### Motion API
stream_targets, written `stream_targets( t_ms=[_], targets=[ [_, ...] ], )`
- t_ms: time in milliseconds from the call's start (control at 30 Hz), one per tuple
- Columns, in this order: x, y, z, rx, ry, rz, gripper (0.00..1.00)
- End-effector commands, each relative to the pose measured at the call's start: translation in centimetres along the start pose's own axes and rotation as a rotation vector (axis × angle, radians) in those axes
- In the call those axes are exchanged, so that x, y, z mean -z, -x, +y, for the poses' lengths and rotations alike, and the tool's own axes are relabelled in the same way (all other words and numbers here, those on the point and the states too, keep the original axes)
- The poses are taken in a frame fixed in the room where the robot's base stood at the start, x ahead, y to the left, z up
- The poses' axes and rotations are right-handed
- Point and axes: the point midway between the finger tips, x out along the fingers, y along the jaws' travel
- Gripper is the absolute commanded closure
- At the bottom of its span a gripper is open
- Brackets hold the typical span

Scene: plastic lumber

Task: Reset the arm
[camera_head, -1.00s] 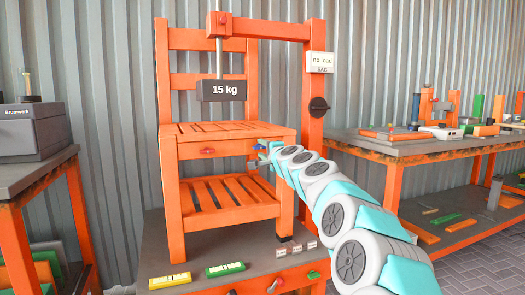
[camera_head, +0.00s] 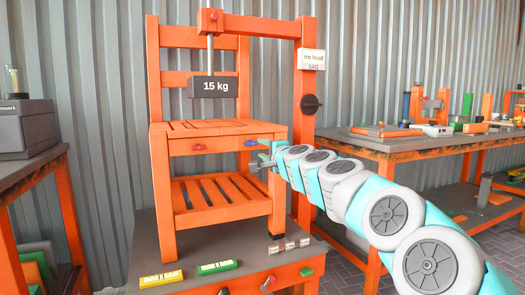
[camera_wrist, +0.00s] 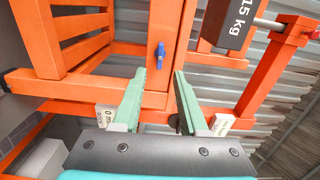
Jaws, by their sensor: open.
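My arm reaches in from the lower right in the head view. My gripper (camera_head: 265,152) is at the right side of the orange chair-like frame (camera_head: 225,127), near the blue knob (camera_head: 250,143) on its front rail. In the wrist view my gripper (camera_wrist: 163,82) shows two pale green fingers spread apart with nothing between them. The blue knob (camera_wrist: 160,55) is beyond the fingertips and apart from them. An orange post of the frame shows behind the gap between the fingers.
A dark 15 kg weight (camera_head: 214,87) hangs above the seat. An orange post with a black knob (camera_head: 310,103) stands right of the chair. Yellow (camera_head: 161,278) and green (camera_head: 217,267) blocks lie on the table in front. A workbench (camera_head: 370,146) stands at the right.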

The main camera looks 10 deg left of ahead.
Motion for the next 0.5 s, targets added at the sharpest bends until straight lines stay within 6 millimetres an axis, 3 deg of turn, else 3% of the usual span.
stream_targets(
  t_ms=[300, 367, 500],
  targets=[
    [-0.8, 0.6, -0.1, -0.013, 0.025, -0.028, 0.57],
    [-2.0, 1.6, -0.1, -0.034, 0.065, -0.067, 0.57],
    [-6.2, 6.2, 0.7, -0.123, 0.229, -0.215, 0.57]
  ],
)
